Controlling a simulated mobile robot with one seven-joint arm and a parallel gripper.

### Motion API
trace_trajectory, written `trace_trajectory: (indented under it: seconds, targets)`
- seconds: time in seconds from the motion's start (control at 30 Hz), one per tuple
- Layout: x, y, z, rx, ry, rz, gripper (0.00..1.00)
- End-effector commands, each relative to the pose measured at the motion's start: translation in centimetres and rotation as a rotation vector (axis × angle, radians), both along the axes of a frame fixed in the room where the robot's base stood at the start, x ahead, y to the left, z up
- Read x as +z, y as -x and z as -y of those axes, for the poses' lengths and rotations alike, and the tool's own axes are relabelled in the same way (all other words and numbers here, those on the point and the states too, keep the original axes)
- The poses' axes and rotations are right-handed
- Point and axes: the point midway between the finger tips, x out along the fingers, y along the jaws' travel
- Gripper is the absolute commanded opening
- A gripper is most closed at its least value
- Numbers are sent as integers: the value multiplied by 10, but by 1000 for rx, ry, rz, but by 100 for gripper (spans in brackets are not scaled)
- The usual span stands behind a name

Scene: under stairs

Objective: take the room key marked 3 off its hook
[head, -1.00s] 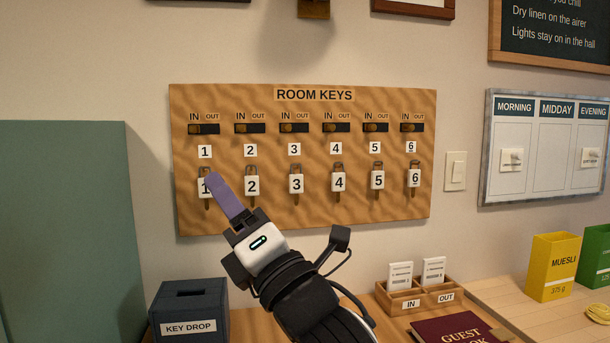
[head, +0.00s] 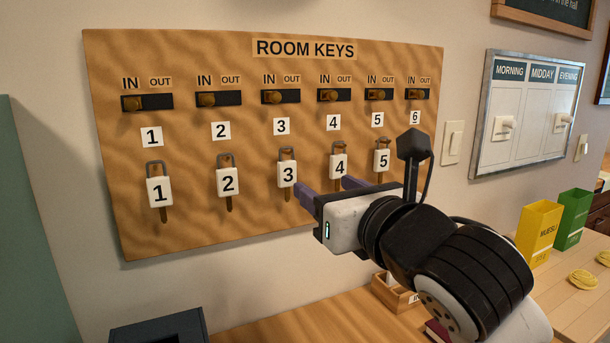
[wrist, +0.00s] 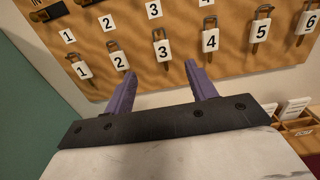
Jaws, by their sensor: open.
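The room key with the white tag marked 3 (head: 287,174) hangs on its hook on the wooden key board (head: 255,220), below the label 3. In the wrist view the key 3 tag (wrist: 162,50) shows beyond the fingers, between them and apart from both. My gripper (head: 326,185) is open and empty, with two purple fingers pointing at the board. In the head view the fingers are to the right of key 3, low near keys 3 and 4. In the wrist view the gripper (wrist: 158,78) sits below the tag.
Keys 2 (head: 228,180) and 4 (head: 338,165) hang close on either side. IN/OUT sliders run along the top of the board. A dark key drop box (head: 160,328) stands below left. My arm hides key 6 and part of the counter.

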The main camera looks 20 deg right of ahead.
Motion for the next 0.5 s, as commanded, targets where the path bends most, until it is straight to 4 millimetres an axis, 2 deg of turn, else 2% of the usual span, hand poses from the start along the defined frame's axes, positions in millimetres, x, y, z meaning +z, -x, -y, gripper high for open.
trace_trajectory:
  seconds: [0.17,0.5]
  targets:
    - [2,-17,0,0,0,-2,56]
    - [3,-84,-4,3,-2,-3,56]
